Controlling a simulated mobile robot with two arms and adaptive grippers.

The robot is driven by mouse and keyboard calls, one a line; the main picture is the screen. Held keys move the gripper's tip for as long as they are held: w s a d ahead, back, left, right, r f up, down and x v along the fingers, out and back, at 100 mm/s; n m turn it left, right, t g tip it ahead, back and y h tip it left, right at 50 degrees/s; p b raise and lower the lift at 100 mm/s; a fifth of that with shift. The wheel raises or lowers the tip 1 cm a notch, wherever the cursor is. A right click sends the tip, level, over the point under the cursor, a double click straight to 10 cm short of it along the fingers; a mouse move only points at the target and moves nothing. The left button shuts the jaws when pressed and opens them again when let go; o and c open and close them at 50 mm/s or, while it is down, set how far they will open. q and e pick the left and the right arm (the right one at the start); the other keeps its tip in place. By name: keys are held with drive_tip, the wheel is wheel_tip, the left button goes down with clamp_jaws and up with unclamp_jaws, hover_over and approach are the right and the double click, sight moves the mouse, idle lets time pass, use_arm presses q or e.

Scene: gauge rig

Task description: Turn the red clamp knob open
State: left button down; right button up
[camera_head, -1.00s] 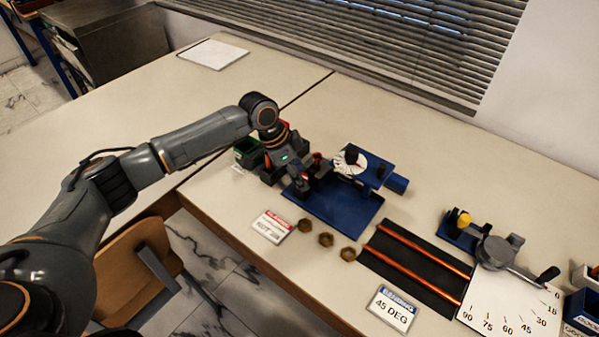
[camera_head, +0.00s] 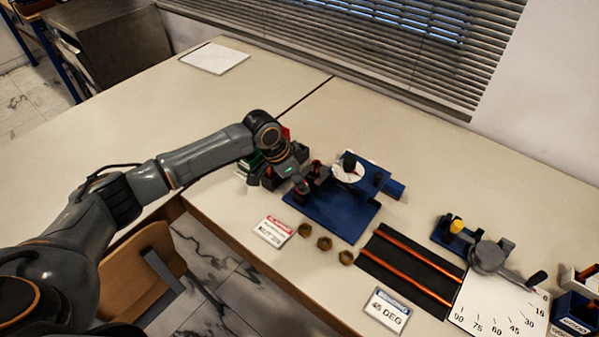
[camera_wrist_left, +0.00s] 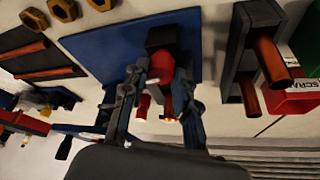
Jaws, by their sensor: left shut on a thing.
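The blue clamp rig (camera_head: 335,217) stands on the table, with a white dial (camera_head: 348,170) and a black knob on it. My left gripper (camera_head: 314,173) is at the rig's left end in the head view and hides much of that end. In the left wrist view the red clamp knob (camera_wrist_left: 160,64) sits between the fingers of my left gripper (camera_wrist_left: 160,80), by a black block on the blue base (camera_wrist_left: 95,45). The fingers are shut on the knob. Its exact turn angle cannot be told. My right gripper is not in view.
Several brass nuts (camera_head: 324,243) and a red-headed card (camera_head: 272,231) lie in front of the rig. A black mat (camera_head: 385,262) with copper tubes and a bending tool (camera_head: 488,257) are to the right. Green and red bins stand close behind my left gripper. The left tabletop is mostly clear.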

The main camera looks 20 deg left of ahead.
use_arm(q)
drive_tip(key=n+y+p, duration=0.1)
drive_tip(key=n+p, duration=0.1)
drive_tip(key=p, duration=0.1)
drive_tip(key=n+t+y+p, duration=0.1)
drive_tip(key=n+p, duration=0.2)
drive_tip(key=p, duration=0.1)
drive_tip(key=n+p, duration=0.3)
drive_tip(key=p, duration=0.1)
drive_tip(key=shift+s+d+r+t+y, duration=0.15)
drive_tip(key=shift+d+r+t+y, duration=0.15)
drive_tip(key=shift+y, duration=0.1)
drive_tip(key=n+p, duration=0.1)
drive_tip(key=n, duration=0.1)
drive_tip(key=n+y+p, duration=0.1)
drive_tip(key=shift+d+f+n, duration=0.1)
drive_tip(key=shift+f+n, duration=0.1)
drive_tip(key=shift+n, duration=0.2)
drive_tip(key=shift+f+n+y+p, duration=0.1)
drive_tip(key=shift+n+y+p, duration=0.7)
drive_tip(key=shift+n, duration=0.9)
drive_tip(key=c, duration=1)
unclamp_jaws()
drive_tip(key=v, duration=1.2)
drive_tip(key=shift+w+d, duration=0.1)
drive_tip(key=shift+w, duration=0.2)
